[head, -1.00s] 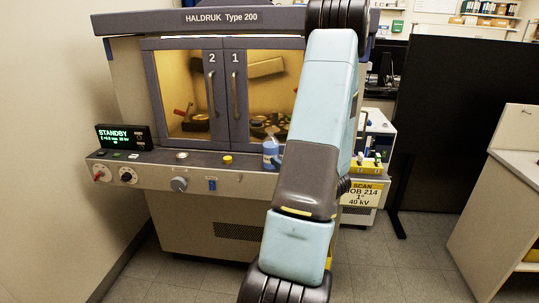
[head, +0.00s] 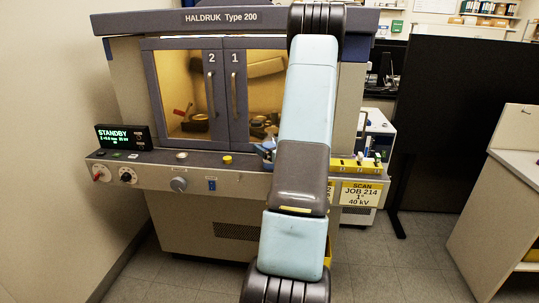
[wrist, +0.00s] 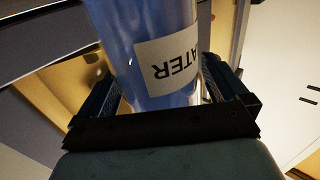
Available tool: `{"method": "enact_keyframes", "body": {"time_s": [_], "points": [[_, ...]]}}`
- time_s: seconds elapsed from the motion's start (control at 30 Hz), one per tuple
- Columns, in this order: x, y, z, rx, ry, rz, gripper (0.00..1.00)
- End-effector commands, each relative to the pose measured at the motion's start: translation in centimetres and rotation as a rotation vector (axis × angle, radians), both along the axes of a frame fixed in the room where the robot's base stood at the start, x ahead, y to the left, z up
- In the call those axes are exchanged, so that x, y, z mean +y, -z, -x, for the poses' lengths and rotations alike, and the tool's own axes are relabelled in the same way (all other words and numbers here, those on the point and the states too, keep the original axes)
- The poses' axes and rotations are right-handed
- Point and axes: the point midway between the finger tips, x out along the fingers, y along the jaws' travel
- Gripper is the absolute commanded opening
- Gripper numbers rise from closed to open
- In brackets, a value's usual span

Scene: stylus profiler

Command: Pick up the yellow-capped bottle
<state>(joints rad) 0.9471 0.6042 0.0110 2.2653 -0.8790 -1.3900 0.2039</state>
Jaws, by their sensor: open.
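A blue bottle (wrist: 130,45) with a white label (wrist: 168,58) reading "ATER" fills the middle of the wrist view. Its cap is out of that view, so I cannot tell the cap's colour. My gripper (wrist: 160,80) is open, with one finger on each side of the bottle's body. Whether the fingers touch it I cannot tell. In the head view a bit of blue (head: 268,148) shows at the left edge of my arm, on the machine's front ledge; my arm hides the rest of the bottle and my gripper.
The machine's doors (head: 222,95) stand shut behind the ledge. A yellow button (head: 227,159) and a grey knob (head: 179,184) are left of my arm. A yellow rack (head: 352,164) with small pieces is to the right. A black partition (head: 450,130) stands further right.

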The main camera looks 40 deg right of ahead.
Motion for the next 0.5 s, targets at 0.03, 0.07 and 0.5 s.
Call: {"method": "enact_keyframes", "body": {"time_s": [0.03,0.07,0.5], "points": [[0.01,-0.01,-0.55,-0.001,-0.001,0.0,1.0],[-0.01,-0.01,-0.76,0.0,-0.001,0.0,1.0],[-0.01,0.0,-0.99,0.0,0.0,-0.001,0.81]]}}
